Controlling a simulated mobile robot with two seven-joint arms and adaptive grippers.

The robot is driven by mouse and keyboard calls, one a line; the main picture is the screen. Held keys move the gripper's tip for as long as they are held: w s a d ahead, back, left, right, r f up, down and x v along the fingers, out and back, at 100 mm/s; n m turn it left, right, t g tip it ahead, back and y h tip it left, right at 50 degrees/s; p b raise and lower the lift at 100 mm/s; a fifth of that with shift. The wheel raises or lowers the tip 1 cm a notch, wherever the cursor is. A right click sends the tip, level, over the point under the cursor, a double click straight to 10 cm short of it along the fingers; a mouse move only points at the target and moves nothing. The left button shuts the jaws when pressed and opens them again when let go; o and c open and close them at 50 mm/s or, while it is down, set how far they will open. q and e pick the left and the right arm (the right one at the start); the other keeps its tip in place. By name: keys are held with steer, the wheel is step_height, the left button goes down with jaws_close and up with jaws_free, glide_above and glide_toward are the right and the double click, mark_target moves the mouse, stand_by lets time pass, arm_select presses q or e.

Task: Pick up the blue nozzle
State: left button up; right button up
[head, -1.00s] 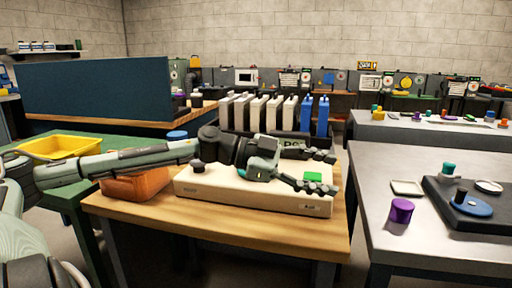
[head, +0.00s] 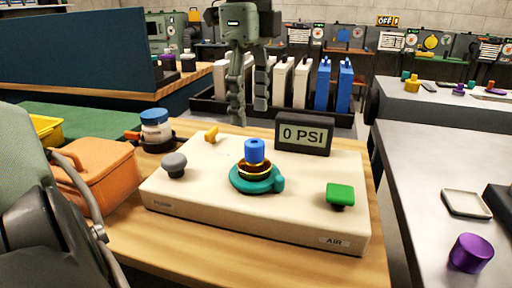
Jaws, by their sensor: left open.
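The blue nozzle (head: 254,151) stands upright in a gold collar (head: 254,168) inside a teal ring (head: 257,180), on top of a cream pump box (head: 213,207). My left gripper (head: 249,112) hangs fingers down, above and apart from the nozzle in the picture. Its two fingers are spread with nothing between them. The nozzle is in full view except its lower end, hidden in the collar. My right gripper is not in view.
The box carries a grey knob (head: 174,164), a yellow lever (head: 211,134), a green button (head: 340,195) and a "0 PSI" display (head: 303,134). An orange case (head: 97,169) and a blue-lidded jar (head: 156,125) stand left. A purple cylinder (head: 470,253) stands on the right table.

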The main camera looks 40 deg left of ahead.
mark_target(253, 142)
arm_select(q)
steer(key=shift+s+f, duration=0.1)
steer(key=shift+f, duration=0.25)
steer(key=f, duration=0.6)
steer(key=shift+d+f, duration=0.2)
steer(key=shift+d, duration=0.1)
steer(key=shift+f, duration=0.2)
steer(key=shift+c, duration=0.5)
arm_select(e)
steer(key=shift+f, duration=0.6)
arm_select(q)
steer(key=c, duration=1.2)
